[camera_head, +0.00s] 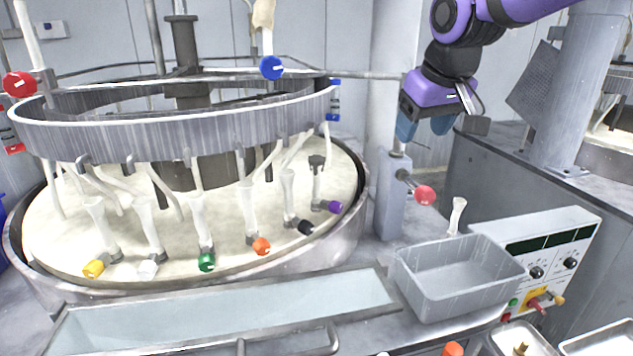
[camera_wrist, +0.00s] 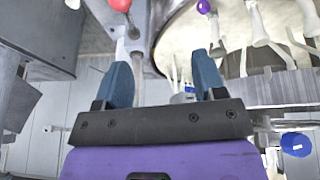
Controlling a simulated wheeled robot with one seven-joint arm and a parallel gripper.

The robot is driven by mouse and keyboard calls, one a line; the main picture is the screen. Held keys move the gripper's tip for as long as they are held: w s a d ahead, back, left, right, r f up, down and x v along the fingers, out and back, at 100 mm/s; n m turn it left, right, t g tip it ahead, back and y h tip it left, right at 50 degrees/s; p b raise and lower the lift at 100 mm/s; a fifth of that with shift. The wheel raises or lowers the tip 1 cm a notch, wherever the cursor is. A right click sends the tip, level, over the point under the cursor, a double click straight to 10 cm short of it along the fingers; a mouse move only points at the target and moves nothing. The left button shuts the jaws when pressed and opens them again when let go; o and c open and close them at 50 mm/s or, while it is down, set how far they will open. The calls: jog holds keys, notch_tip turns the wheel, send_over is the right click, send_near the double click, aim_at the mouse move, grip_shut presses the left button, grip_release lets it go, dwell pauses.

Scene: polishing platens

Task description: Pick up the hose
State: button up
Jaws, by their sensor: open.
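Several short white hoses hang around the ring over the round platen, one of them ending at a purple knob (camera_head: 335,207). Another short white hose-like piece (camera_head: 457,216) stands upright behind the grey tray. I cannot tell which one is the task's hose. My gripper (camera_head: 424,130) is open and empty, high above the post with the red knob, right of the ring and well above the upright white piece. In the wrist view its two blue fingers (camera_wrist: 160,62) are spread, with nothing held between them.
The grey post (camera_head: 392,195) with a red knob (camera_head: 424,195) stands below my gripper. The metal ring (camera_head: 250,130) and a large column (camera_head: 572,95) flank my arm.

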aim_at(320, 165)
jog(key=w+a+f+n, duration=0.1)
jog(key=w+a+f, duration=0.2)
jog(key=w+a, duration=0.1)
jog(key=w+a+f+y, duration=0.1)
jog(key=w+a+f, duration=0.3)
jog(key=a, duration=0.3)
jog(key=w+a+f+n+g, duration=0.1)
jog(key=w+a+f, duration=0.3)
jog(key=a, duration=0.2)
jog(key=shift+n+y, duration=0.3)
jog(key=shift+x, duration=2.8)
jog(key=shift+w+r, duration=0.1)
jog(key=shift+w, duration=0.1)
jog(key=c, duration=1)
jog(key=shift+c, duration=0.2)
